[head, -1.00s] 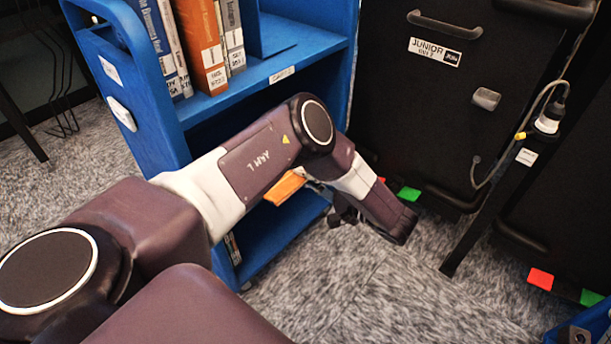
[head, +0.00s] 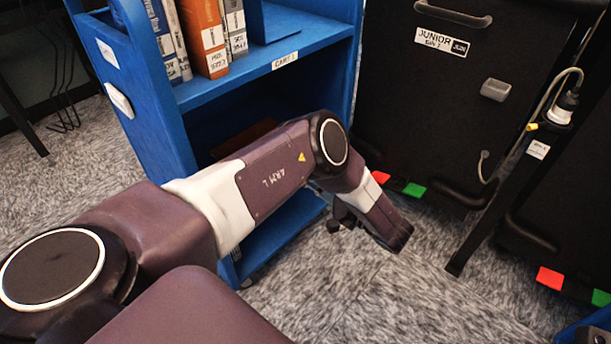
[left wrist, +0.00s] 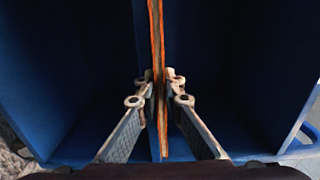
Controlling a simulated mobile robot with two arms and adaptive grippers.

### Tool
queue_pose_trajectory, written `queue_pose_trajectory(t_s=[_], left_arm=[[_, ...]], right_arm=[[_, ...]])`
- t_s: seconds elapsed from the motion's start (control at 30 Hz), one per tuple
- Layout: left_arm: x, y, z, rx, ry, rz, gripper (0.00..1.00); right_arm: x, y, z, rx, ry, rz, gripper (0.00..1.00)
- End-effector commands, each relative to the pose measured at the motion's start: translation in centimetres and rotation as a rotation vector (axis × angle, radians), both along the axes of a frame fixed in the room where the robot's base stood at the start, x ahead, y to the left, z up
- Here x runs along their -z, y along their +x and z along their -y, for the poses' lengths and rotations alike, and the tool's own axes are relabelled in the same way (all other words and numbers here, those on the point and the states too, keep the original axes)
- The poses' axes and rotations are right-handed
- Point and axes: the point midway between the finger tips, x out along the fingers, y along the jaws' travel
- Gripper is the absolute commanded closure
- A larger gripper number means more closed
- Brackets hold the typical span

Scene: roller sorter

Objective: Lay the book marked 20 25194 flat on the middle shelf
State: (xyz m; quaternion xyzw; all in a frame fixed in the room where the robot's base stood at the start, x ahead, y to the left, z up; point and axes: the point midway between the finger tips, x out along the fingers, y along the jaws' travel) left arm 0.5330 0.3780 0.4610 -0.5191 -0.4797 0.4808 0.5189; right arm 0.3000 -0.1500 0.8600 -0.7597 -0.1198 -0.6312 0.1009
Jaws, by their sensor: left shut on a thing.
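In the left wrist view a thin book (left wrist: 157,45) with orange edges and a dark middle stands edge-on to the camera between the two fingers. My left gripper (left wrist: 159,92) is shut on it, inside a blue shelf space. A dark brown patch (head: 243,138) above the forearm, in the shaded space under the upper shelf, looks like part of the held book. Its marking cannot be read. The middle shelf's surface is mostly hidden in the head view. My right gripper is not in view.
The blue cart (head: 150,100) has several upright books, one an orange book (head: 205,35), on its upper shelf (head: 225,80). A lower blue shelf (head: 285,235) shows below my arm. A black bin (head: 440,110) marked JUNIOR stands to the right. Carpet (head: 350,290) in front is clear.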

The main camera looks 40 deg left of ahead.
Motion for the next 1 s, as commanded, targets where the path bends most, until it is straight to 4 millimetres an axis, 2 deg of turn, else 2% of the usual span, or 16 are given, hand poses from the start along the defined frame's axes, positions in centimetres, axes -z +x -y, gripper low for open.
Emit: queue_pose_trajectory(t_s=[0.23,0.27,0.43,1.0], left_arm=[[-0.05,0.04,-0.02,0.001,0.002,0.001,1.00],[-0.05,0.04,-0.02,0.001,0.002,0.001,0.90],[-0.05,0.04,-0.02,0.001,0.002,0.001,0.72],[0.06,0.01,0.00,0.001,-0.001,0.000,0.72]], right_arm=[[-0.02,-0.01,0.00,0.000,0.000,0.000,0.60],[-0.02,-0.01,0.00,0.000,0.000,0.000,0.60],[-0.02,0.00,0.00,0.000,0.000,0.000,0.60],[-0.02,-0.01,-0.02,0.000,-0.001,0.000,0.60]])
